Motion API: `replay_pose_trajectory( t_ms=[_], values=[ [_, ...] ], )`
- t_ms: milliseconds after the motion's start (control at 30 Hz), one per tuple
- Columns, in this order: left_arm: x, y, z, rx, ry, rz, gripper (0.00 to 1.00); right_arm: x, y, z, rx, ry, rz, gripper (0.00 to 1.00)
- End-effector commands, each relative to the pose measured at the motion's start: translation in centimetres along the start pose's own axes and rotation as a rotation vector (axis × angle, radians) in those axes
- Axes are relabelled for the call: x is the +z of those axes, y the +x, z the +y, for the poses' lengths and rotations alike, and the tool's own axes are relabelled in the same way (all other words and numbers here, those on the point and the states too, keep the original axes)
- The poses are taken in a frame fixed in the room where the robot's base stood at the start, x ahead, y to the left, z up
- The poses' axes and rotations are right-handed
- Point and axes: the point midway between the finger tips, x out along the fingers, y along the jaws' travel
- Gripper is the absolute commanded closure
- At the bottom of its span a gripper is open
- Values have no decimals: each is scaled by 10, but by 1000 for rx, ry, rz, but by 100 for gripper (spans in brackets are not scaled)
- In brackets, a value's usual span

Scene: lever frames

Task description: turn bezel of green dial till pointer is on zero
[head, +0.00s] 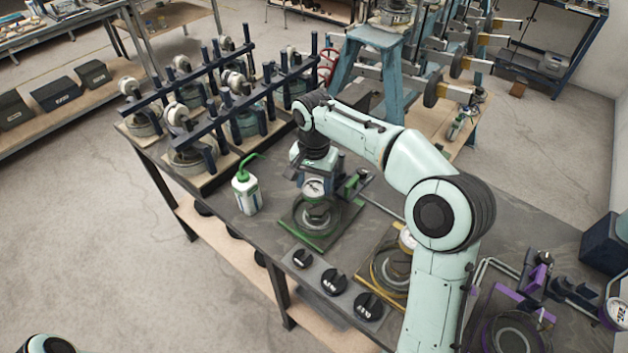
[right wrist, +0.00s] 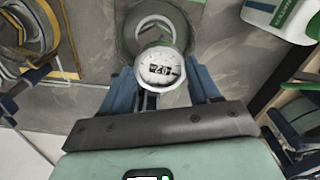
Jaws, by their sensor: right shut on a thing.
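The green dial's gauge (head: 314,188) has a round white face. It stands over the green-edged plate with a ring (head: 318,214) on the workbench. In the right wrist view the gauge (right wrist: 160,69) faces the camera, with dark marks on its face; I cannot read the pointer's position surely. My right gripper (head: 316,176) reaches down from above onto the gauge. In the right wrist view its two blue fingers (right wrist: 162,88) stand on either side of the gauge and are shut on its bezel. The contact itself is partly hidden. My left gripper is not in view.
A white bottle with a green spout (head: 246,188) stands left of the dial. Black knobs (head: 334,283) line the bench's front edge. A yellow-ringed fixture (head: 388,268) and a purple fixture (head: 515,300) lie to the right. Blue racks (head: 215,105) stand behind left.

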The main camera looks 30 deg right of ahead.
Motion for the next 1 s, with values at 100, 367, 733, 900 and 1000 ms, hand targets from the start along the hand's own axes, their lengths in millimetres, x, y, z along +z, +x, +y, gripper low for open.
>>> replay_pose_trajectory(
  t_ms=[100,367,733,900,1000],
  values=[
    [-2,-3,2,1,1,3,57,0,-1,-1,-2,-46,0,69],
    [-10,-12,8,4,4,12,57,0,-2,0,-2,-235,-1,69],
    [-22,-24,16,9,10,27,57,0,-2,0,-2,-586,-1,69],
    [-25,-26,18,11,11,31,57,0,-1,0,-2,-746,-1,69],
    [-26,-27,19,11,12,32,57,0,-1,0,-2,-838,-1,69]
  ],
)
